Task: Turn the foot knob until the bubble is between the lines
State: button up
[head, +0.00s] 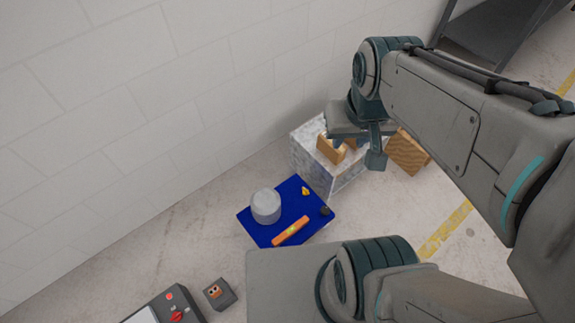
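A blue plate (258,232) lies low on the floor near the wall. An orange spirit level (291,232) with a yellow-green window rests on its front part; its bubble and lines are too small to tell. A dark round knob (325,211), which looks like the foot knob, sits at the plate's right corner. A grey cylinder (266,206) stands on the plate, and a small yellow piece (306,190) is near its back edge. My gripper (357,152) is up and to the right of the plate, apart from the knob, with its fingers spread.
A small grey box (219,293) and a device with red buttons (172,305) are at front left.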

aim_at(325, 210)
jog(key=u, duration=0.35)
jog(key=k, duration=2.3)
jog(key=z, duration=0.4)
jog(key=i, duration=0.4)
jog(key=u, duration=0.05)
